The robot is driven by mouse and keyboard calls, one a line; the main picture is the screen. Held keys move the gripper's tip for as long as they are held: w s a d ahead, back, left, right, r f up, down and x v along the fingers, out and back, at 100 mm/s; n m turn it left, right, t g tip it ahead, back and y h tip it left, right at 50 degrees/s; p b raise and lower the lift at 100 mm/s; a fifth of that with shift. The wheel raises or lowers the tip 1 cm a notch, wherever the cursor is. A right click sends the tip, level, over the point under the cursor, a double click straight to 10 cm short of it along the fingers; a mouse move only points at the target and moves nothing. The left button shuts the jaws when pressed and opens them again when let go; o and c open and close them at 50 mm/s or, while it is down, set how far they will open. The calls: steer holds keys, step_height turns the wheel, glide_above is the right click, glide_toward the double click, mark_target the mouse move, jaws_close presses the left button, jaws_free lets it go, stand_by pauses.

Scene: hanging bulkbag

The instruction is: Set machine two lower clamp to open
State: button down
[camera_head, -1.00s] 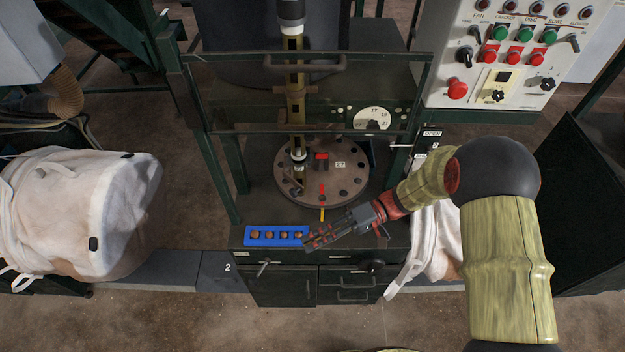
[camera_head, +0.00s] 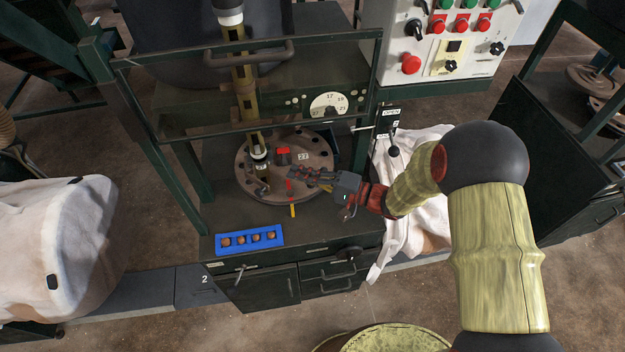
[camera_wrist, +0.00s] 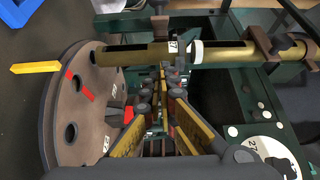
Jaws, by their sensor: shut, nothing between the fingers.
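Machine two (camera_head: 222,300) is a dark green bench with a "2" on the plinth at its lower left. A plate reading OPEN (camera_head: 390,111) is on its right side. A lever with a black ball knob (camera_head: 393,151) stands just below that plate; its exact setting is too small to tell. My gripper (camera_head: 296,172) is shut and empty, over the front right of the round plate (camera_head: 318,150), left of the lever. In the wrist view my fingers (camera_wrist: 165,85) point past the plate toward the brass column (camera_wrist: 215,54). No lower clamp can be singled out clearly.
A blue tray (camera_head: 225,249) with several brown pieces lies at the bench's front left. A guard frame (camera_head: 250,115) crosses above the plate. A control panel (camera_head: 480,60) is at the upper right.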

steer(key=a, duration=0.3)
steer(key=shift+f, duration=0.1)
steer(key=shift+s+a+b, duration=0.25)
steer(key=shift+s+a, duration=0.15)
steer(key=shift+s, duration=0.3)
steer(key=shift+s+a+b, duration=0.2)
steer(key=shift+s+a, duration=0.2)
steer(key=shift+s, duration=0.3)
